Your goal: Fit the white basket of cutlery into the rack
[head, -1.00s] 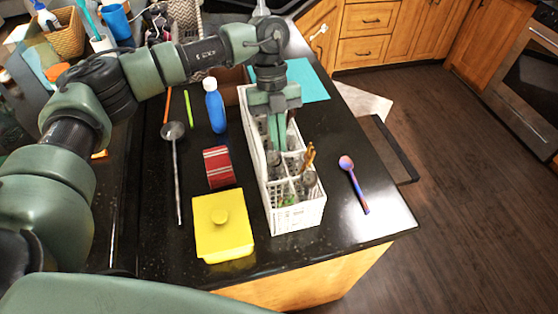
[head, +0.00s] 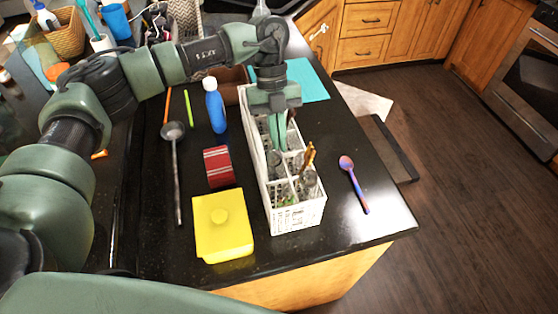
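The white basket (head: 296,216) stands on the black counter, long and slotted, with several compartments. Cutlery stands in its near compartments, including gold-coloured pieces (head: 308,158). My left gripper (head: 278,146) points straight down over the middle of the basket. Its two fingers look close together and reach in among the dividers. The tips are partly hidden, so I cannot tell whether they grip a divider. The far part of the basket is partly behind the gripper. I cannot make out a rack with certainty. My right gripper is not in view.
Left of the basket are a yellow lidded box (head: 222,226), a red striped block (head: 218,166), a blue bottle (head: 215,107) and a metal ladle (head: 175,170). A purple spoon (head: 354,184) lies to the right, near the counter's edge. A turquoise sheet (head: 305,80) lies behind.

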